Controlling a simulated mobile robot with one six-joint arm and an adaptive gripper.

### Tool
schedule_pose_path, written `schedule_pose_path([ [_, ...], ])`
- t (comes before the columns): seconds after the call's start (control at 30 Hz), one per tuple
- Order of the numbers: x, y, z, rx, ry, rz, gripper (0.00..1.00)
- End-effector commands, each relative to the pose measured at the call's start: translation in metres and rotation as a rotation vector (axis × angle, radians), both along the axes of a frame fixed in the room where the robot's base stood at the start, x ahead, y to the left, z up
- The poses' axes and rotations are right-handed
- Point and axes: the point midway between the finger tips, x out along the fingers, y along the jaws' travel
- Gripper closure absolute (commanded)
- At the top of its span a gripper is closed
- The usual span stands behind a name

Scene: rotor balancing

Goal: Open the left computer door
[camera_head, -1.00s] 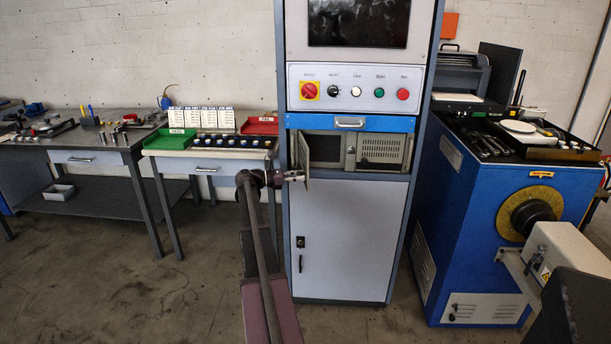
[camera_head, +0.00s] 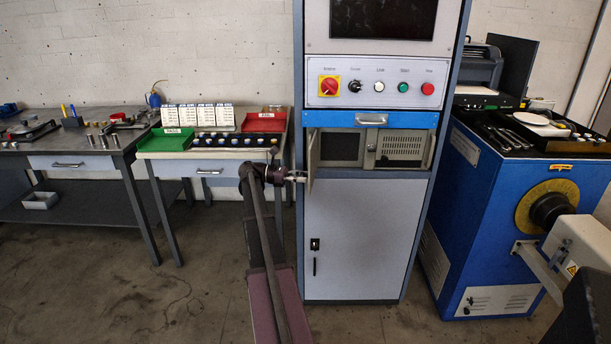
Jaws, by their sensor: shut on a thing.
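The left computer door (camera_head: 313,161) is a narrow grey panel on the cabinet, seen nearly edge-on. It stands swung out at the left side of the computer bay, so the dark opening (camera_head: 341,148) behind it shows. My gripper (camera_head: 299,177) is at the door's lower outer edge, shut on the door. The exact grip on the edge is too small to see. The right half of the bay holds a grey vented computer front (camera_head: 403,148).
A blue drawer (camera_head: 371,119) with a handle sits above the bay, under a control panel (camera_head: 382,88) with knobs and buttons. A bench with a green tray (camera_head: 165,139) and a red tray (camera_head: 263,122) stands left. A blue machine (camera_head: 500,200) stands right.

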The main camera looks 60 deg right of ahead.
Motion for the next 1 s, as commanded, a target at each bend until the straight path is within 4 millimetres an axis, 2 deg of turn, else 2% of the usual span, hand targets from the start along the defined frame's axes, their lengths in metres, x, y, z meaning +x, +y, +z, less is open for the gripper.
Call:
schedule_pose_path([
  [0.2, 0.0039, 0.0068, 0.0000, 0.000, 0.000, -0.007, 1.00],
  [0.57, 0.0059, 0.0078, 0.0003, 0.000, 0.001, -0.003, 1.00],
  [0.6, 0.0060, 0.0078, 0.0003, 0.000, 0.001, -0.003, 0.52],
  [0.7, 0.0061, 0.0078, 0.0003, 0.000, 0.001, -0.003, 0.26],
  [1.0, 0.0063, 0.0084, 0.0002, 0.000, 0.000, -0.003, 0.26],
])
